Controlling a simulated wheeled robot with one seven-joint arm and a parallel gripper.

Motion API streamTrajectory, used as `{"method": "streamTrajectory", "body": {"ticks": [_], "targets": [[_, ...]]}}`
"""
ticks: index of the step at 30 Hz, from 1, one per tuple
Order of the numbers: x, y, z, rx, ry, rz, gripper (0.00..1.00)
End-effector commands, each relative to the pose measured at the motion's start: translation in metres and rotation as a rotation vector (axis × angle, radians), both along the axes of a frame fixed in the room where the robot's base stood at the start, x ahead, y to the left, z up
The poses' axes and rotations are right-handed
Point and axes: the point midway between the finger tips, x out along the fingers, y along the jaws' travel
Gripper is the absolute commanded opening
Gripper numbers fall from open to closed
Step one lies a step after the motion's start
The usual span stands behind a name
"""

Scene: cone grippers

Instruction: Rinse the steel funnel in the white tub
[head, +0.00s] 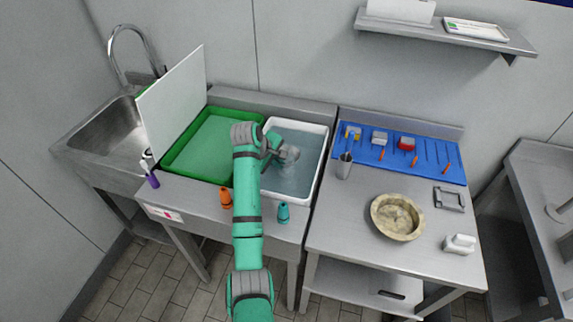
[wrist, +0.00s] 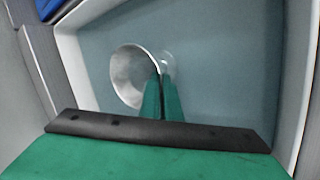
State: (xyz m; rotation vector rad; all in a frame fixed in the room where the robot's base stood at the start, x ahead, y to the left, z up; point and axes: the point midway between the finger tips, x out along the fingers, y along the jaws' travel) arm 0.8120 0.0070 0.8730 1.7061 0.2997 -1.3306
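The steel funnel (wrist: 128,76) is in the wrist view, its wide mouth facing left and its narrow part toward the right behind my fingers. My gripper (wrist: 158,82) has its green fingers close together on the funnel. In the head view, the funnel (head: 290,153) is a small grey shape at the end of my gripper (head: 279,150), over the white tub (head: 324,150). The tub holds blue-grey water. The funnel appears at or near the water; I cannot tell how deep it is.
A green tub (head: 172,160) stands left of the white tub, beside an upright white board (head: 172,100) and a sink (head: 100,135). Orange (head: 225,198) and teal (head: 283,213) cones stand on the front ledge. A bowl (head: 397,217) and a metal cup (head: 344,166) stand to the right.

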Motion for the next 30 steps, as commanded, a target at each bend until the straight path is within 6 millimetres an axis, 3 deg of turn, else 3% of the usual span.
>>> {"method": "streamTrajectory", "body": {"ticks": [8,30], "targets": [[0.000,0.000,0.004,0.000,-0.002,0.000,0.00],[0.001,0.000,0.054,0.001,-0.002,-0.001,0.00]]}}
